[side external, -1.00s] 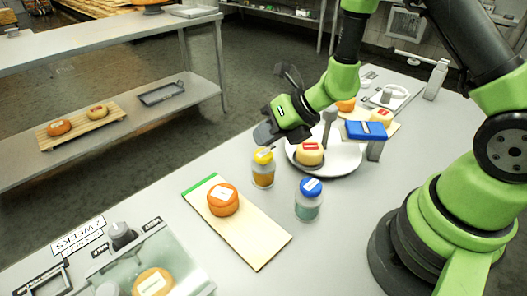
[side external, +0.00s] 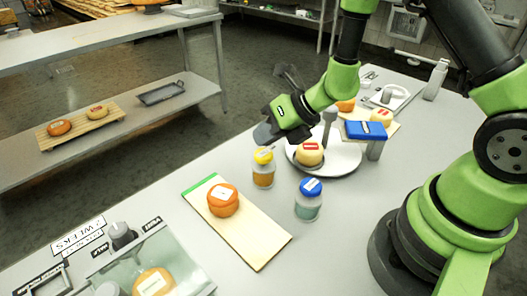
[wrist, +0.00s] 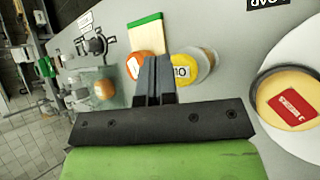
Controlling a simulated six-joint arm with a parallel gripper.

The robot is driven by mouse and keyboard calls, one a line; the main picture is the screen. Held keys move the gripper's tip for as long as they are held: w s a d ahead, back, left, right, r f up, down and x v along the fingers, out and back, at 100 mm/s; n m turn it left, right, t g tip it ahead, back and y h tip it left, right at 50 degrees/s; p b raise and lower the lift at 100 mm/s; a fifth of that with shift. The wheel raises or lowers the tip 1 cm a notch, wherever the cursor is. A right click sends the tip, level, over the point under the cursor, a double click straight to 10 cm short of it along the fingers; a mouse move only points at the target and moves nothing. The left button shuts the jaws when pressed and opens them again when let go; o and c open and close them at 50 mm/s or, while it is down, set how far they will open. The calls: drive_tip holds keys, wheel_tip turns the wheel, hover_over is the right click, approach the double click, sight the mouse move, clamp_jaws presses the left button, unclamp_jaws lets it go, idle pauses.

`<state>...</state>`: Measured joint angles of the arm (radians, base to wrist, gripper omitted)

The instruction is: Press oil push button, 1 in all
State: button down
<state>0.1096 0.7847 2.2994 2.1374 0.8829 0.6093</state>
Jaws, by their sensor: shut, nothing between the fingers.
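A clear bottle with a yellow push-button cap (side external: 264,156) and amber contents stands upright on the table in the side view. In the wrist view its yellow cap (wrist: 185,70) carries a partly hidden label with letters like "OI", and the fingers cover its left part. My gripper (side external: 264,133) is shut and empty. It hangs just above the yellow cap in the side view, with a gap between them. In the wrist view the closed black fingers (wrist: 155,72) overlap the cap's edge; contact cannot be seen. The cap looks unpressed.
A blue-capped bottle (side external: 309,200) stands to the right. An orange cheese (side external: 223,199) lies on a board (side external: 255,240). A pale red-labelled cheese (side external: 309,154) sits on a white round plate (side external: 345,160). A blue-topped block (side external: 366,130) and a dial machine (side external: 150,255) are nearby.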

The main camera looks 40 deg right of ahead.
sight(265, 151)
drive_tip(key=shift+f, duration=0.15)
drive_tip(key=shift+f, duration=0.25)
drive_tip(key=shift+f, duration=0.9)
idle(0.8)
drive_tip(key=shift+r, duration=1.3)
drive_tip(key=shift+r, duration=0.1)
drive_tip(key=shift+r, duration=2.45)
